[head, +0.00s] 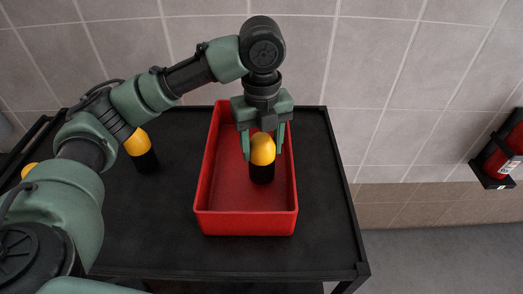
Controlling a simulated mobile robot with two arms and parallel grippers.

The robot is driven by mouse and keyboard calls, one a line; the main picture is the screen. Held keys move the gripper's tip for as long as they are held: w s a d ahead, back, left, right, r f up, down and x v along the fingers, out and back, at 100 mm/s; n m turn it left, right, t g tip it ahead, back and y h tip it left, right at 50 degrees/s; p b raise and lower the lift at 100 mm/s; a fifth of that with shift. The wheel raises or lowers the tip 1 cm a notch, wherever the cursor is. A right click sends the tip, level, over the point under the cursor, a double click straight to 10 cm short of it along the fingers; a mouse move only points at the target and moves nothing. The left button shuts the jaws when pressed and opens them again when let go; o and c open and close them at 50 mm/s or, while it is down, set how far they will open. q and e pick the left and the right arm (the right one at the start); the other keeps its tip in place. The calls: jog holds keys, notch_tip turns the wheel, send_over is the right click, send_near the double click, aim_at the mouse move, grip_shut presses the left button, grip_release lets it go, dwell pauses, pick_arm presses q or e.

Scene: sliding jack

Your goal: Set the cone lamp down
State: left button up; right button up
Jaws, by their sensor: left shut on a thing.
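The cone lamp (262,152) has a yellow-orange domed top and a black lower body. It is upright inside the red bin (245,223), towards its right side. My left gripper (262,148) comes down from above and is shut on the lamp's yellow top, one finger on each side. I cannot tell whether the lamp's base touches the bin floor. My right gripper is not in the head view.
The bin stands on a black cart top (330,230) with raised edges. A second yellow and black lamp (142,150) stands left of the bin, beneath my left arm. Part of another yellow top (29,170) shows at the far left. A red extinguisher (503,150) hangs on the tiled wall.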

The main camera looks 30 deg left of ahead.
pick_arm(q)
notch_tip(320, 180, down, 2)
jog(key=o, duration=1.4)
jog(key=shift+f, duration=0.1)
jog(key=shift+o, duration=0.2)
notch_tip(320, 180, up, 12)
jog(key=shift+r, duration=0.15)
